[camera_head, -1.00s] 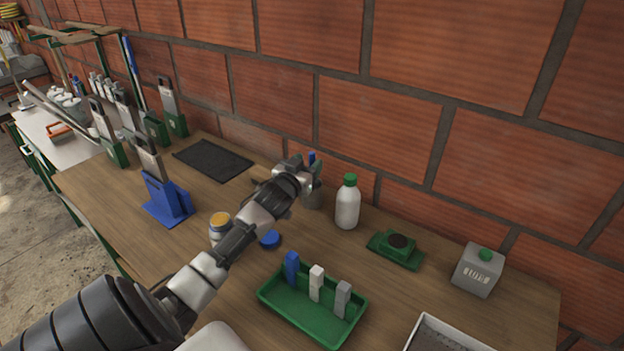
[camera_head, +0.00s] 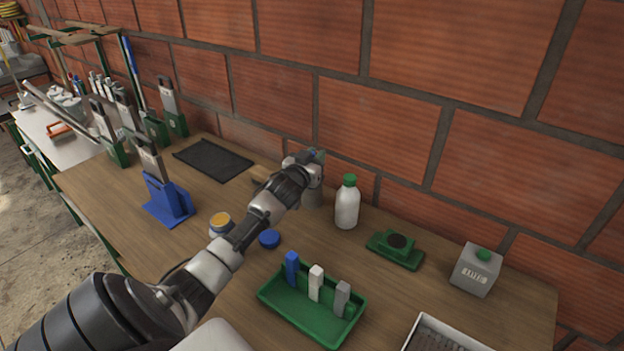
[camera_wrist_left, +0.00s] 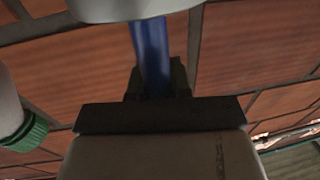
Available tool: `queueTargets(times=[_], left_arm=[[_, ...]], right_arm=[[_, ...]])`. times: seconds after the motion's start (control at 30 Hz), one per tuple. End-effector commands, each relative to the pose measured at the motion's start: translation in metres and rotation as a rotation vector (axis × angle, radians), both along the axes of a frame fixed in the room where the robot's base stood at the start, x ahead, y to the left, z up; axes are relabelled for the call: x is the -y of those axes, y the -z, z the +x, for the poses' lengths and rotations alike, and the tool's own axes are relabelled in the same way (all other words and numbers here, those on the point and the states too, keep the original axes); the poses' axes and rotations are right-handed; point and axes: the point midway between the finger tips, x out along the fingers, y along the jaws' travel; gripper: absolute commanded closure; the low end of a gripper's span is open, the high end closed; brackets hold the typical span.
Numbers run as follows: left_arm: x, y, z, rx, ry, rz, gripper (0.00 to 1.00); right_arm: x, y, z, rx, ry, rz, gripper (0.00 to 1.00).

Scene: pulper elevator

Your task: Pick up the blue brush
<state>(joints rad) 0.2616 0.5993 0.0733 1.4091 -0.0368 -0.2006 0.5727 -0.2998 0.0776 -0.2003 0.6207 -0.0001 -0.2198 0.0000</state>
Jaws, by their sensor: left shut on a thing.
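My left gripper (camera_head: 316,160) is near the brick wall, above a grey cup (camera_head: 313,198) that it partly hides. In the left wrist view, a blue handle (camera_wrist_left: 151,45), which looks like the blue brush, stands between the dark fingers of my left gripper (camera_wrist_left: 156,82). The gripper is shut on it. In the head view only a small bit of blue shows at the fingertips. The brush's lower end is hidden, so I cannot tell whether it is still inside the cup. My right gripper is not in view.
A white bottle with a green cap (camera_head: 347,203) stands just right of the cup. A green tray (camera_head: 300,315) with small blocks, a blue lid (camera_head: 269,239), a yellow-topped jar (camera_head: 220,222) and a green device (camera_head: 396,250) are on the wooden table. The brick wall is close behind.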

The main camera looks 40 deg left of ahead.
Motion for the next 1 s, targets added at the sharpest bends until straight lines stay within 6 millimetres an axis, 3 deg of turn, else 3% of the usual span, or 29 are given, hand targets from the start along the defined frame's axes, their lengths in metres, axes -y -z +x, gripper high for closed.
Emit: queueTargets(times=[0.27, 0.5, 0.7, 1.0], left_arm=[[-0.001, -0.013, 0.0, 0.002, -0.001, 0.003, 1.0], [-0.001, -0.061, 0.0, 0.004, 0.0, 0.005, 1.0], [0.0, -0.091, 0.0, 0.003, -0.001, 0.002, 1.0], [0.0, -0.101, 0.0, 0.001, -0.001, 0.0, 1.0]], right_arm=[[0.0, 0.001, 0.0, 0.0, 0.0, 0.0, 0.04], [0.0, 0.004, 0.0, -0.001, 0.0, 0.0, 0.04], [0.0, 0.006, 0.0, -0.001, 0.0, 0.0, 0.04], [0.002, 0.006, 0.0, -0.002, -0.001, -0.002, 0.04]])
